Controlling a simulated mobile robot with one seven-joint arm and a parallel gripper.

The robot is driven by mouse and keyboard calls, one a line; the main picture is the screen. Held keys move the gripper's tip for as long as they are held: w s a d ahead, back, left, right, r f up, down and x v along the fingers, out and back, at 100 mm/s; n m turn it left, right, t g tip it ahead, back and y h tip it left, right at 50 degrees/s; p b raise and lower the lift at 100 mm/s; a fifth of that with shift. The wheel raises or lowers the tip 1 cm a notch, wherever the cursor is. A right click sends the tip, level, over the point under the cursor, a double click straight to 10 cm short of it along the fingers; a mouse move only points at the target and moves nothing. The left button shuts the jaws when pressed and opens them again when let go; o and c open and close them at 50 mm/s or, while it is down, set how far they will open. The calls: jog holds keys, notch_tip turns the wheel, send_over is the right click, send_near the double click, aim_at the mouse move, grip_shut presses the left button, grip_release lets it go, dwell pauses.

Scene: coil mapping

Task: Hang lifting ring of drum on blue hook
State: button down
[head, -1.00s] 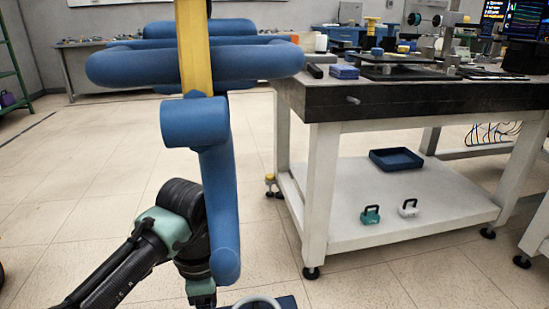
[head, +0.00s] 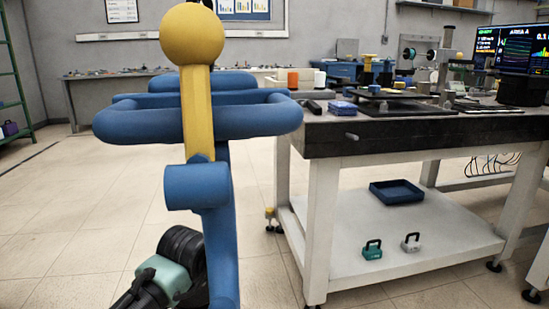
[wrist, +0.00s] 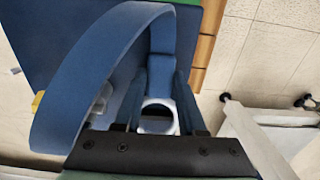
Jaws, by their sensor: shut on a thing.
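A big blue frame (head: 165,126) of rounded bars, with a yellow post (head: 197,105) topped by a yellow ball, stands close in the head view. I cannot tell which part of it is the blue hook. My black and teal arm is at its lower left, and my gripper is below the head frame. In the wrist view my gripper (wrist: 157,118) is shut at a pale ring (wrist: 157,124), its fingers on either side. A wide blue curved band (wrist: 75,80) arches over the left, and a blue block (wrist: 161,75) lies beyond the ring. I cannot make out the whole drum.
A dark-topped workbench (head: 400,132) stands at right. On its lower shelf sit a blue tray (head: 397,193), a teal weight (head: 372,250) and a grey weight (head: 411,243). Tiled floor (head: 70,230) is open at left, before a back bench.

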jog(key=shift+r, duration=0.2)
jog(key=shift+r+p, duration=2.95)
jog(key=shift+p, duration=1.1)
